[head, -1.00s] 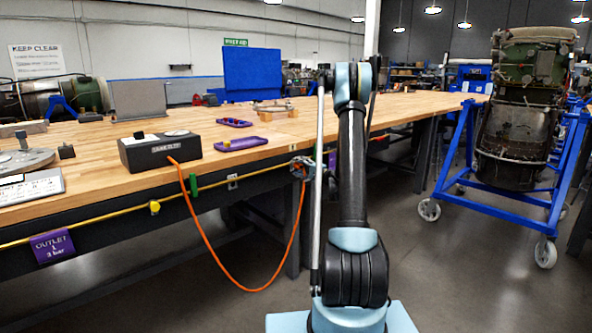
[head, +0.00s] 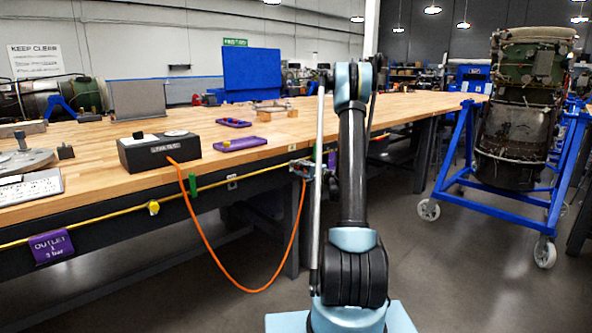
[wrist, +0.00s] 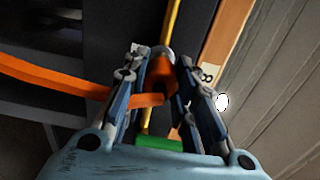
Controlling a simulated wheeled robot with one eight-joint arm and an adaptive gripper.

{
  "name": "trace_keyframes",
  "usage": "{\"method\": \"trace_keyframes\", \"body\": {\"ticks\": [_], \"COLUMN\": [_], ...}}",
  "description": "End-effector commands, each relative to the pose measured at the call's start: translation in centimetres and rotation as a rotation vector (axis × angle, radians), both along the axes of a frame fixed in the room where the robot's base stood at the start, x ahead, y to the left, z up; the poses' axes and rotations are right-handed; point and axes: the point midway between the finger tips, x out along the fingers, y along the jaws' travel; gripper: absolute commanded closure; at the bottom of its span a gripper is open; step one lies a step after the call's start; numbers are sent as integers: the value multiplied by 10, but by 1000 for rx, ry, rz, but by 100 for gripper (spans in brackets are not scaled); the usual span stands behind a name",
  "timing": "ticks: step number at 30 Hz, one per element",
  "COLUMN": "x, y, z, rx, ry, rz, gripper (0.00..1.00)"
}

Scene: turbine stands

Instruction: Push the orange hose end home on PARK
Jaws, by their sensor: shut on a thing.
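The orange hose (head: 207,243) hangs in a loop from a black box on the bench to my gripper (head: 301,168) at the bench's front edge. In the wrist view, my gripper (wrist: 171,88) is shut on the orange hose end (wrist: 160,76), with the hose leaving to the left. A pale rounded metal part (wrist: 162,53) shows just beyond the hose end, in line with the yellow pipe (wrist: 173,18). I cannot tell whether the end is fully seated on it. No PARK label is readable.
The black box (head: 160,151), purple trays (head: 240,144) and a purple outlet sign (head: 52,247) are to the left. A green part (wrist: 158,143) is close below the fingers in the wrist view. A blue engine stand (head: 455,207) is at right; floor between is clear.

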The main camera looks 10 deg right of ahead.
Motion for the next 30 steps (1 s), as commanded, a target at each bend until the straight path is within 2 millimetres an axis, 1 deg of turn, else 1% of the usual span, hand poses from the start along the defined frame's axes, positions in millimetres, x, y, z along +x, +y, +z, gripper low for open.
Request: {"method": "trace_keyframes", "body": {"ticks": [10, 19, 30], "x": [-6, -7, -21], "y": [-4, -5, -15], "z": [0, 0, 0], "rx": [0, 0, 0], "ry": [0, 0, 0], "rz": [0, 0, -1], "gripper": [100, 100, 100]}}
